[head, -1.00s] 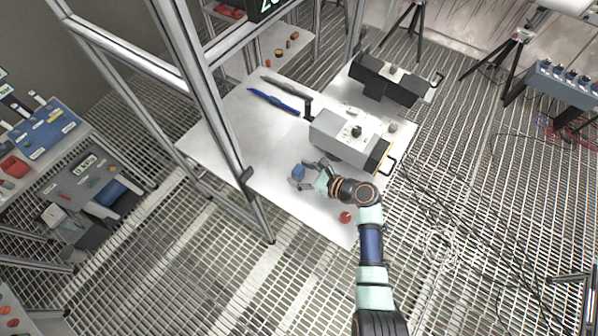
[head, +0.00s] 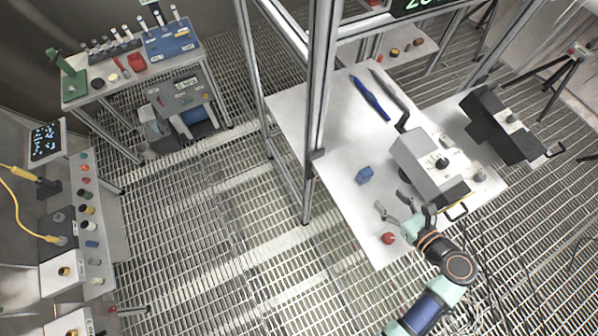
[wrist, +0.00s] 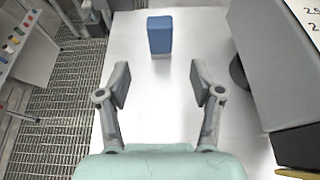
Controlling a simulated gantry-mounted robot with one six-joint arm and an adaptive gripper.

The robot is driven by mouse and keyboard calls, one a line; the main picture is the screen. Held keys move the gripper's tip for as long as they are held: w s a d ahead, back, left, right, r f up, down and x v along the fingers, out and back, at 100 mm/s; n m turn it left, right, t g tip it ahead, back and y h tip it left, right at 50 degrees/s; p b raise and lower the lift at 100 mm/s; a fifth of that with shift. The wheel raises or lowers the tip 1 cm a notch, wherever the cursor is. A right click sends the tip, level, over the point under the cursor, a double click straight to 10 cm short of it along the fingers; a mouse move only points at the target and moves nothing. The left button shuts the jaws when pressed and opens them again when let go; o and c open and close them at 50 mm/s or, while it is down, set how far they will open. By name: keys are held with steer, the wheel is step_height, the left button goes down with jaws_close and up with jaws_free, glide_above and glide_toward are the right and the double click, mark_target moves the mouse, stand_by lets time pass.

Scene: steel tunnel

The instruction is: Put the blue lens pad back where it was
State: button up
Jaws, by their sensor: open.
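The blue lens pad (head: 364,175) is a small blue block on the white table (head: 293,117), left of the grey box-shaped device. In the wrist view the blue lens pad (wrist: 160,36) stands upright ahead of the fingers, centred between them and apart from both. My gripper (head: 393,206) is open and empty, low over the table on the near side of the pad. Both fingers of my gripper (wrist: 160,88) show spread apart in the wrist view.
The grey device (head: 425,163) stands close to the right of my gripper. A red knob-like object (head: 388,238) lies near the table's front corner. A blue tool (head: 371,97) lies farther back. A metal frame post (head: 321,90) rises at the table's left side. A black device (head: 500,125) stands at right.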

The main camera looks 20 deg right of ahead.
steer(key=w+a+r+n+g, duration=0.1)
steer(key=w+a+r+n, duration=0.25)
steer(key=a+n, duration=0.4)
steer(key=w+a+r+n+g, duration=0.1)
steer(key=w+a+r+n, duration=0.25)
steer(key=a+n, duration=0.4)
steer(key=w+a+r+n+g, duration=0.1)
steer(key=w+a+r+n, duration=0.25)
steer(key=a+n, duration=0.4)
steer(key=s+a+r+n+t+h, duration=0.2)
steer(key=s+a+r+n, duration=0.2)
steer(key=a+r+n, duration=0.5)
steer(key=r+n, duration=0.1)
steer(key=n, duration=0.1)
steer(key=shift+r+n+t, duration=0.3)
steer(key=shift+r+n, duration=0.05)
